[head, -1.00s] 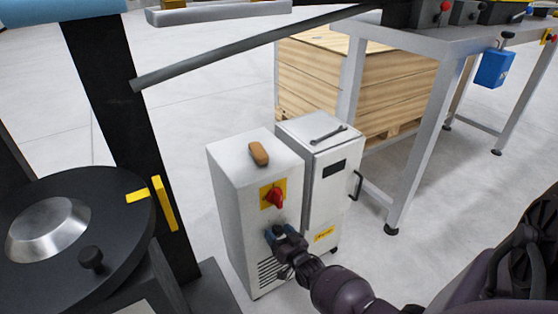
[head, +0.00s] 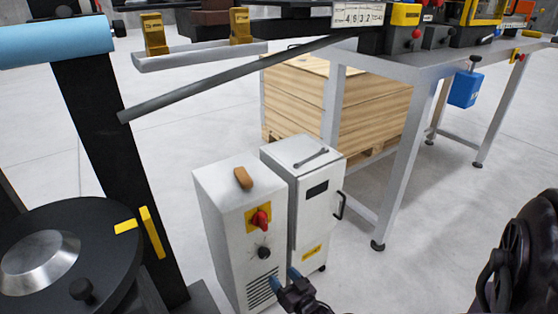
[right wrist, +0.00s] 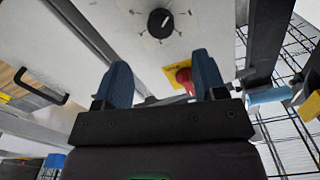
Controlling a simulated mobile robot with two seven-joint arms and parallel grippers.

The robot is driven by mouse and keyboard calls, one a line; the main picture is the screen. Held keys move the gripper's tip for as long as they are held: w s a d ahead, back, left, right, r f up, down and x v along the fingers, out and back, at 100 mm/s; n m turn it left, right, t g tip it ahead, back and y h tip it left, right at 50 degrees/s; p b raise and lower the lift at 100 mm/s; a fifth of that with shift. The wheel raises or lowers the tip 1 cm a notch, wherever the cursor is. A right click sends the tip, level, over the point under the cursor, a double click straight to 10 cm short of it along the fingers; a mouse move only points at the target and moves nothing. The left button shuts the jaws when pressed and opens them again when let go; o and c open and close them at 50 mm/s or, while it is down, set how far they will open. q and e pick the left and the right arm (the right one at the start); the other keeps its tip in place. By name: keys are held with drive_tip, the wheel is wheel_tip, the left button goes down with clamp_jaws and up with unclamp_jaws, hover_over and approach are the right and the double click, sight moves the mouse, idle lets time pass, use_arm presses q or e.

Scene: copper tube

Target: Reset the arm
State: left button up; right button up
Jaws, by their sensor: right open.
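My right gripper (head: 292,280) is low in front of the white cabinet (head: 228,214), near its vent slots. Its blue fingers are apart and empty in the right wrist view (right wrist: 160,82). The cabinet's front carries a red switch on a yellow plate (head: 260,220) and a black round knob (head: 264,253) below it. In the right wrist view the black knob (right wrist: 160,22) is beyond the fingertips, apart from them, and the red switch (right wrist: 184,78) shows beside the right finger. My left gripper is not in view.
A second white cabinet (head: 309,220) with a black handle stands beside the first. A metal table (head: 405,65) and a wooden crate (head: 368,108) are behind. A black round machine part (head: 104,222) is at the left, and a long grey bar (head: 200,85) slants above.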

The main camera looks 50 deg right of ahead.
drive_tip(key=shift+s, duration=0.25)
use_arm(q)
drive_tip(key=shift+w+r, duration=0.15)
use_arm(e)
drive_tip(key=shift+s, duration=0.1)
drive_tip(key=s+a+r+n+g+y, duration=0.25)
drive_tip(key=s+a+r, duration=0.3)
drive_tip(key=s, duration=0.35)
drive_tip(key=s+a+r+n+g+y, duration=0.1)
drive_tip(key=s+a+r+n+g, duration=0.1)
drive_tip(key=s+a+r+n, duration=0.45)
drive_tip(key=s+a+r+g+y, duration=0.2)
drive_tip(key=s+a+r, duration=0.3)
drive_tip(key=s, duration=0.8)
use_arm(q)
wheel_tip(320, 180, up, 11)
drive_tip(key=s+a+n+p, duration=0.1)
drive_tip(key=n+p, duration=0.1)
drive_tip(key=p, duration=1.6)
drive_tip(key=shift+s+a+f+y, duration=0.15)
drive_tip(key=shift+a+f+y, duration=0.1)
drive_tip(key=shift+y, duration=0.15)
use_arm(e)
wheel_tip(320, 180, up, 12)
drive_tip(key=d+m+h, duration=0.1)
drive_tip(key=d+m, duration=0.1)
drive_tip(key=shift+s+d, duration=0.3)
drive_tip(key=shift+s, duration=0.05)
